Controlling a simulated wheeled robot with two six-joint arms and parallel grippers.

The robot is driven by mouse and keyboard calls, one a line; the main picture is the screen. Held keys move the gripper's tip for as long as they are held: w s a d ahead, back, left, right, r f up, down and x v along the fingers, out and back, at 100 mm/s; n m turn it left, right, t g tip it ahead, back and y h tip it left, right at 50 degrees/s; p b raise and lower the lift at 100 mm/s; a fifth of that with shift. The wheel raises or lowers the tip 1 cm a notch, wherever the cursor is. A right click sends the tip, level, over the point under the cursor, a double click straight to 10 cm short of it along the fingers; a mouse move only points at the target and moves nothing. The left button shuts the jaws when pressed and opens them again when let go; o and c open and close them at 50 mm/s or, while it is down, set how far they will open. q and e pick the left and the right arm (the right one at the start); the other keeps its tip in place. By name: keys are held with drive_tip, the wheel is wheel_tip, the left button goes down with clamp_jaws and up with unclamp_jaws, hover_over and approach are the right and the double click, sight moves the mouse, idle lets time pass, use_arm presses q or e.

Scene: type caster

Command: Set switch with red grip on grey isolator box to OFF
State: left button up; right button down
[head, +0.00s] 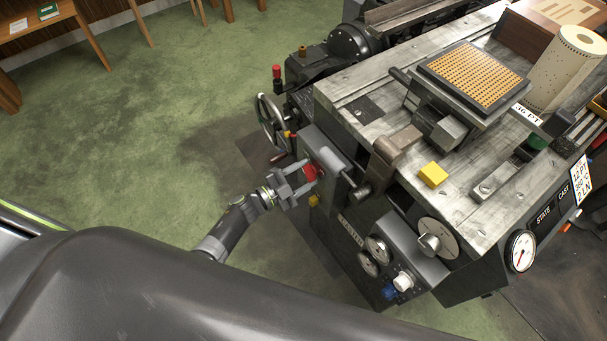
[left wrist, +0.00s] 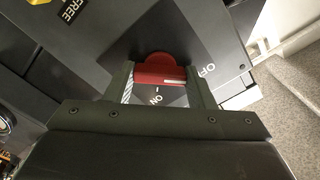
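The grey isolator box (head: 322,150) is on the machine's near left side, with its red grip (head: 311,171) facing my left arm. My left gripper (head: 300,180) is at the box, its fingers spread wide. In the left wrist view, the red grip (left wrist: 158,68) lies between the finger ends, apparently open around it; contact cannot be told. A white line on the grip lies crosswise, its end towards the right finger. The ON lettering (left wrist: 155,99) shows below the grip and the OFF lettering (left wrist: 207,70) to its right. My right gripper is not in view.
A handwheel (head: 272,124) and a red-knobbed lever (head: 277,73) stand beyond the box. A bar handle (head: 370,187), dials (head: 377,250) and a blue knob (head: 389,292) are to its right. Green floor (head: 150,120) is open on the left.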

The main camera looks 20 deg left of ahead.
use_arm(q)
drive_tip(key=o, duration=0.5)
drive_tip(key=shift+c, duration=0.2)
drive_tip(key=b+v, duration=0.1)
drive_tip(key=v, duration=1.6)
drive_tip(key=shift+s+a, duration=0.2)
drive_tip(key=shift+f, duration=0.1)
drive_tip(key=s+a+f+n+g+y, duration=0.1)
drive_tip(key=s+a+f+n+y, duration=0.25)
drive_tip(key=f, duration=0.25)
drive_tip(key=s+a+f+n+g+y, duration=0.1)
drive_tip(key=s+a+f+n+y, duration=0.1)
drive_tip(key=f+n+y, duration=0.35)
drive_tip(key=s+a+f+n+g+y, duration=0.2)
drive_tip(key=s+f+n, duration=0.1)
drive_tip(key=f, duration=0.5)
drive_tip(key=s+d+f+n+g, duration=0.1)
drive_tip(key=s+f+g, duration=0.2)
drive_tip(key=s, duration=0.4)
drive_tip(key=s+f+n+g, duration=0.2)
drive_tip(key=s+f+g, duration=0.1)
drive_tip(key=s, duration=0.4)
drive_tip(key=s+d+f+n+g+y, duration=0.1)
drive_tip(key=s+f+n+g, duration=0.1)
drive_tip(key=s+f, duration=0.3)
drive_tip(key=s+g, duration=0.1)
drive_tip(key=s, duration=0.2)
drive_tip(key=shift+d+f, duration=0.3)
drive_tip(key=shift+d, duration=0.05)
